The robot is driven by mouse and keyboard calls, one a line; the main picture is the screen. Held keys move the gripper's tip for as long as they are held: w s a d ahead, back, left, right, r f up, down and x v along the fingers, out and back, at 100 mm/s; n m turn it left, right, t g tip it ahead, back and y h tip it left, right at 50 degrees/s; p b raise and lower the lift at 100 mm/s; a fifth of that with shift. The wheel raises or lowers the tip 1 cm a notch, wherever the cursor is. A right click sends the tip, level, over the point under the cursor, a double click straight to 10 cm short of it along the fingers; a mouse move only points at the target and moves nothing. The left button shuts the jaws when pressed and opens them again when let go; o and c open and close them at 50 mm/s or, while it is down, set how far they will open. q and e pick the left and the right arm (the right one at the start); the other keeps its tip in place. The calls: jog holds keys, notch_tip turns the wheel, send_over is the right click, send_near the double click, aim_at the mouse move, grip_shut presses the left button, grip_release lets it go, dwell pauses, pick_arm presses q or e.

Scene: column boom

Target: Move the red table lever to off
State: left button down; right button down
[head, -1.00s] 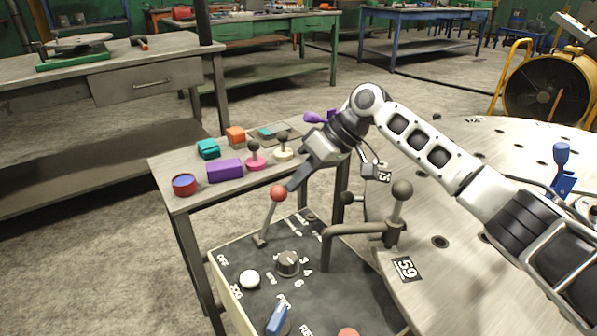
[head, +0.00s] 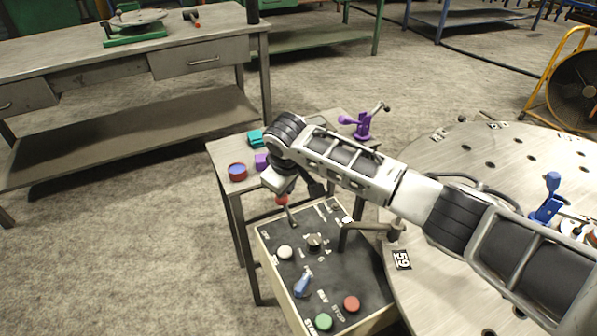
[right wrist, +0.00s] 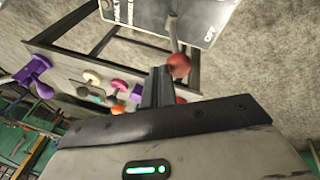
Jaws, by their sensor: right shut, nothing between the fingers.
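The red lever (head: 282,200) stands at the far-left end of the dark control panel (head: 345,275), its lower shaft showing below the red knob. In the right wrist view the red knob (right wrist: 178,66) hangs on its grey shaft near the OFF lettering. My right gripper (right wrist: 158,72) is shut and empty, its fingertips close beside the knob; I cannot tell whether they touch. In the head view my right wrist and arm reach over the panel's far end and hide most of the gripper and part of the lever. My left gripper is not in view.
The panel also bears a white knob (head: 285,252), a black dial (head: 315,242), a blue switch (head: 302,284), and green (head: 323,322) and red (head: 351,304) buttons. A small table (head: 228,150) with coloured objects stands behind. The round metal table (head: 480,165) is at right.

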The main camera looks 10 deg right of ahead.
jog(key=shift+s+a+f+h+p, duration=0.2)
jog(key=shift+a+h, duration=0.25)
jog(key=shift+a, duration=0.15)
jog(key=shift+s+a+f+h+p, duration=0.1)
jog(key=shift+a+f+h, duration=0.05)
jog(key=shift+a+h, duration=0.4)
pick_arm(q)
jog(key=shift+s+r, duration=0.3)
pick_arm(e)
jog(key=shift+s+a+f, duration=0.2)
jog(key=shift+a, duration=0.6)
